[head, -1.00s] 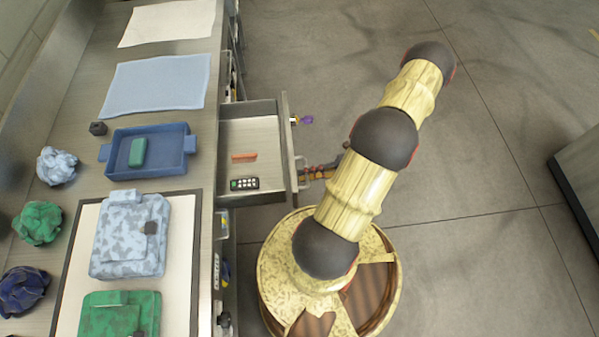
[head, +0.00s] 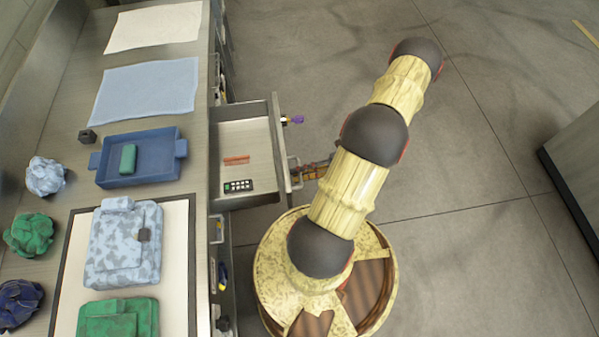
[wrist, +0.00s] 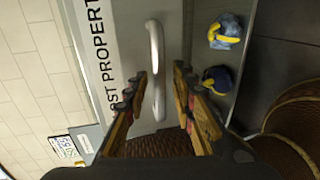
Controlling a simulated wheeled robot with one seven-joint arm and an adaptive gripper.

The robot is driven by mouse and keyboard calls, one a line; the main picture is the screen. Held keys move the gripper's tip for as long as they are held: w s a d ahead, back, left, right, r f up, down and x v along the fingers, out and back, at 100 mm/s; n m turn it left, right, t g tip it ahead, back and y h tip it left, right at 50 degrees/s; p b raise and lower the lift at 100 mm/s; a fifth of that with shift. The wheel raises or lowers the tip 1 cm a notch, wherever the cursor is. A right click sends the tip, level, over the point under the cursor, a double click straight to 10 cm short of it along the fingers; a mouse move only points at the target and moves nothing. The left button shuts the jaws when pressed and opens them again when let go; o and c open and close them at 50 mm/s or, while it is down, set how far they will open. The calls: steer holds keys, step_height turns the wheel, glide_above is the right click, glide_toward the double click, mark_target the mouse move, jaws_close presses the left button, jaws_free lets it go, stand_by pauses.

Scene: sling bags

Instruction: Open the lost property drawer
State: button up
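The lost property drawer (head: 258,140) stands pulled out from the counter in the head view, with its inside showing. Its front (wrist: 175,40) fills the middle of the wrist view, with part of the words LOST PROPERTY readable. The silver bar handle (wrist: 154,50) also shows in the head view (head: 293,172). My gripper (wrist: 160,85) is open, its fingers on either side of the handle's lower part with a gap visible on the right. In the head view my gripper (head: 312,171) is at the drawer front, partly hidden by my arm.
An orange-red bar (head: 236,160) and a black keypad-like item (head: 239,186) lie in the drawer. The counter holds a blue tray (head: 160,165), folded bags and crumpled bags. Floor right of my arm is clear.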

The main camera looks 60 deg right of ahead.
steer(key=v, duration=1.1)
steer(key=shift+s+d, duration=0.25)
steer(key=shift+s, duration=0.1)
